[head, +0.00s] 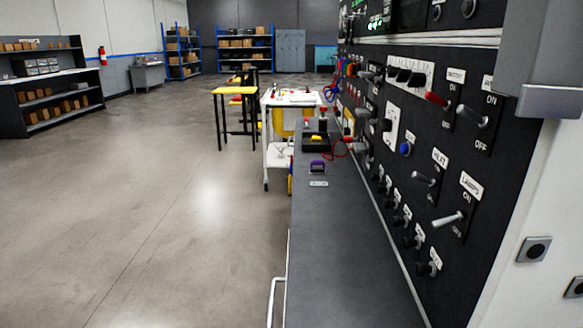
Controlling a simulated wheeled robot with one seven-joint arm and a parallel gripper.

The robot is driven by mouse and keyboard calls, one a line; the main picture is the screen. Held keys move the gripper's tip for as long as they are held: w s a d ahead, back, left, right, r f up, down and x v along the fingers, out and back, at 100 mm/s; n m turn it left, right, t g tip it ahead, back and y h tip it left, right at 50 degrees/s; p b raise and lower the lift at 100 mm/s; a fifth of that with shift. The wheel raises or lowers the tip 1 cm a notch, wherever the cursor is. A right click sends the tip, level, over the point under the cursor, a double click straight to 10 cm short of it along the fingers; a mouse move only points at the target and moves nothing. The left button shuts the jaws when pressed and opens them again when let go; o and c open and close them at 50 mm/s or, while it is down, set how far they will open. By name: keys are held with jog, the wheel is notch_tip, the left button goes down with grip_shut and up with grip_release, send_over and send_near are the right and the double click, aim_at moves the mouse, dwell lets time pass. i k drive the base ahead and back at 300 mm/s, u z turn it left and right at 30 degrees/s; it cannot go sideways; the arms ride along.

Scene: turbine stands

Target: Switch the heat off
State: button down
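The black control panel (400,150) fills the right side of the head view, seen at a steep angle. It carries several lever switches with ON and OFF marks. A red lever (437,98) and a grey lever (468,116) sit in the upper part. Another grey lever (424,180) and a pale lever (447,219) sit lower. I cannot read a heat label with certainty, so I cannot tell which switch is the heat one or its position. My gripper is not in view.
A dark narrow bench (345,245) runs along the panel's foot, with a small purple-topped item (317,167) on it. A grey box-like part (545,50) juts in at the upper right. A white cart (277,145) and yellow-topped table (234,91) stand ahead. Left floor is open.

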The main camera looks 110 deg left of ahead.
aim_at(418, 176)
jog(key=u, duration=3.05)
jog(key=i, duration=0.5)
jog(key=u, duration=0.6)
jog(key=k, duration=1.35)
jog(key=u, duration=1.1)
jog(key=i, duration=1.7)
jog(key=z, duration=0.75)
